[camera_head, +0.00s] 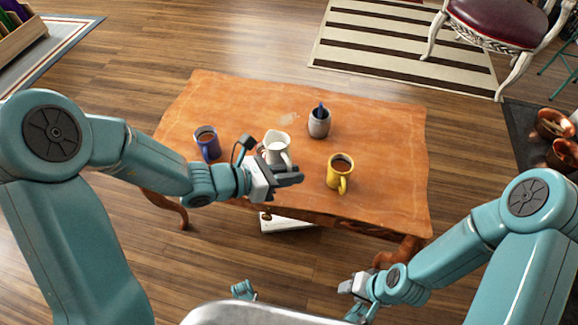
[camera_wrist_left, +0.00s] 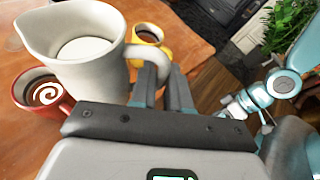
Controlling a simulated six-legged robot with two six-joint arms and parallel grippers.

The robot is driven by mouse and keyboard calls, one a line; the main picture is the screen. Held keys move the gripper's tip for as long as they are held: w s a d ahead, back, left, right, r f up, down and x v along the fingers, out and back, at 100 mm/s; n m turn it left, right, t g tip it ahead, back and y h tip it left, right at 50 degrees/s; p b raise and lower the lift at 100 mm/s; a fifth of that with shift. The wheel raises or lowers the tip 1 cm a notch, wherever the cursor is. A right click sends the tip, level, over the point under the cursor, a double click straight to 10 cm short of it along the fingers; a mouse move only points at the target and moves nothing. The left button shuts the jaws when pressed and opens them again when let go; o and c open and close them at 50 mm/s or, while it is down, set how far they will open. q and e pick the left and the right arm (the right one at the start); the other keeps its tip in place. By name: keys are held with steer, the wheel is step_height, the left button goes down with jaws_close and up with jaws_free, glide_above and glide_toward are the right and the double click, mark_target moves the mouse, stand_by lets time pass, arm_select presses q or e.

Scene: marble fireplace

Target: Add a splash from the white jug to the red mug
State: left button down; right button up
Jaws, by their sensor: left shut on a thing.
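The white jug (camera_head: 275,146) is over the middle of the wooden table, roughly upright, with white liquid inside. My left gripper (camera_head: 290,178) is shut on its handle; the wrist view shows the fingers (camera_wrist_left: 164,88) at the handle of the jug (camera_wrist_left: 88,65). Whether its base touches the table is hidden. My right gripper (camera_head: 353,284) is low, off the table's front edge.
On the table (camera_head: 382,123), a yellow mug (camera_head: 340,174) stands right of the jug, a blue-purple mug (camera_head: 207,143) left, and a grey cup (camera_head: 319,124) with something blue in it behind. The table's right side is clear. A red-seated chair (camera_head: 497,18) stands beyond.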

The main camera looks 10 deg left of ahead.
arm_select(q)
steer(key=shift+s+r+n+g+h+p, duration=0.1)
steer(key=shift+r+n+g+h+p, duration=0.35)
steer(key=shift+p, duration=1.2)
steer(key=shift+s+r+n+g+y+p, duration=0.15)
steer(key=shift+r+n+p, duration=0.55)
steer(key=shift+p, duration=0.9)
steer(key=shift+w+a+f+h+b, duration=0.1)
steer(key=shift+w+f+h+b, duration=0.1)
steer(key=shift+f, duration=0.25)
steer(key=shift+w+f+h+b, duration=0.1)
steer(key=shift+f+b, duration=0.05)
steer(key=shift+f, duration=0.25)
steer(key=shift+w+r+n+g+p, duration=0.15)
steer(key=shift+r+n+g+p, duration=0.25)
steer(key=shift+p, duration=0.6)
steer(key=shift+w+a+f+n+h+b, duration=0.15)
steer(key=shift+f+h+b, duration=0.1)
steer(key=shift+f, duration=0.25)
steer(key=shift+w+a+f+n+h+b, duration=0.15)
steer(key=shift+f+b, duration=0.1)
steer(key=shift+f, duration=0.2)
